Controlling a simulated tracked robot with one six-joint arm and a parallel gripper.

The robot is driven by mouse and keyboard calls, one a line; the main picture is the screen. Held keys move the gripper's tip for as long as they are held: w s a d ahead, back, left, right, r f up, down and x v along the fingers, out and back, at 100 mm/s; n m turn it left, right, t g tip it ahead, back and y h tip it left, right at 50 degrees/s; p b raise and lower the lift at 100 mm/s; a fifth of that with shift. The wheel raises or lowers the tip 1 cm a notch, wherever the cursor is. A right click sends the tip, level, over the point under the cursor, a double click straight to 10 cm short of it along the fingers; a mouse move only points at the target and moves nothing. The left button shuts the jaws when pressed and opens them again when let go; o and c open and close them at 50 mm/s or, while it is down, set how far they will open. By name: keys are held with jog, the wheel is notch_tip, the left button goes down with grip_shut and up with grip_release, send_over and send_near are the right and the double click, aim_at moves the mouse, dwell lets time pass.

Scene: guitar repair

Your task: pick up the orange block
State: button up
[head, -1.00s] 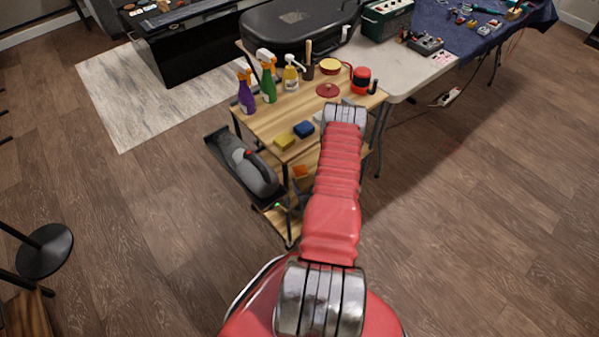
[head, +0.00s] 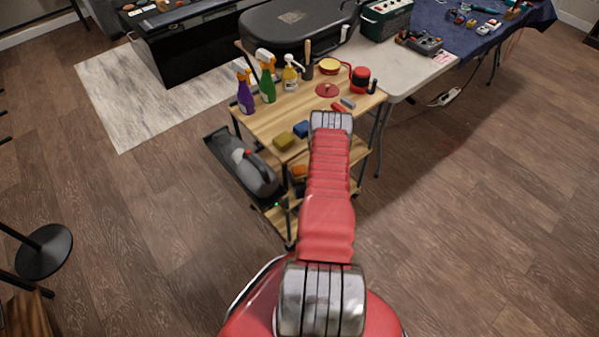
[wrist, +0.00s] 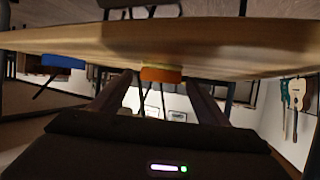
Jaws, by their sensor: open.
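The orange block (wrist: 161,75) shows in the wrist view against the edge of a wooden shelf (wrist: 240,45), in a picture that looks upside down. My gripper (wrist: 160,88) is open, with one dark finger on each side of the block in the picture. I cannot tell whether the fingertips reach it or touch it. In the head view the orange block (head: 299,170) is a small patch on the cart's middle shelf, partly hidden by my arm. My gripper is not clearly visible there.
A blue block (wrist: 63,62) lies left in the wrist view. The wooden cart's top (head: 262,124) holds a yellow block (head: 284,140), a blue block (head: 302,129), spray bottles (head: 266,82) and a red lid (head: 327,90). A grey vacuum (head: 246,170) stands against its left side.

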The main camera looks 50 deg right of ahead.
aim_at(300, 170)
jog(key=shift+x, duration=1)
jog(key=shift+c, duration=0.5)
jog(key=c, duration=1.1)
jog(key=shift+r, duration=0.1)
jog(key=shift+r, duration=4.85)
